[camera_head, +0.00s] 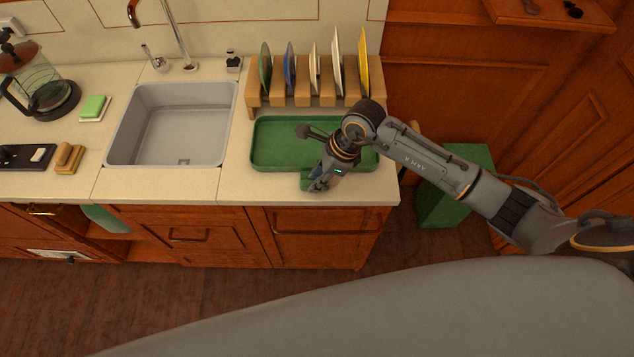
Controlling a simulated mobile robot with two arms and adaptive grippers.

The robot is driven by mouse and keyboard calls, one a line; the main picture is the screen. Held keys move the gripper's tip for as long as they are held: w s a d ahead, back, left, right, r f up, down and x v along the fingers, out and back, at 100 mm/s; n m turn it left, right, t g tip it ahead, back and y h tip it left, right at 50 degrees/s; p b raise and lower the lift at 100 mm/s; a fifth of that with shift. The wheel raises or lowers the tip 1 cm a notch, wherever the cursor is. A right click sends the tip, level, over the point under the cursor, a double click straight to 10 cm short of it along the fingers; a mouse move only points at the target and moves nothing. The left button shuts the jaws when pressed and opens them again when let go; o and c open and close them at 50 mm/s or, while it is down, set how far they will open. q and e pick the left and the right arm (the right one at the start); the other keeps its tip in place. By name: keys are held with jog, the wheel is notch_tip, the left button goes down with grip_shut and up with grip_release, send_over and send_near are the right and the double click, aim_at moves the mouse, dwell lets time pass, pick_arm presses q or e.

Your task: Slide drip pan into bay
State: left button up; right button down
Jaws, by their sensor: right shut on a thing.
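The green drip pan (275,137) is a shallow tray lying on the counter in front of the wooden plate rack (284,101). My right gripper (318,186) is at the pan's front edge and shut on the pan there. My right arm crosses over the pan's right part and hides some of it. The bay is not clearly seen; the area below the rack is partly hidden by the pan and the rack's front. My left gripper is not in view.
Several plates stand upright in the rack. A sink (172,130) lies left of the pan. Sponges (94,107), a brush (69,157) and a glass coffee press (38,92) stand farther left. A green box (440,212) is on the floor right of the counter.

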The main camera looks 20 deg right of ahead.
aim_at(311, 170)
jog(key=shift+w+d, duration=0.15)
jog(key=shift+w, duration=0.35)
jog(key=shift+w+d+b, duration=0.15)
jog(key=shift+w+b, duration=0.35)
jog(key=shift+w+d+b, duration=0.15)
jog(key=shift+w+b, duration=0.3)
jog(key=shift+w, duration=0.05)
jog(key=shift+w+d+b, duration=0.3)
jog(key=shift+w+b, duration=0.5)
jog(key=shift+w, duration=0.35)
jog(key=shift+w, duration=0.1)
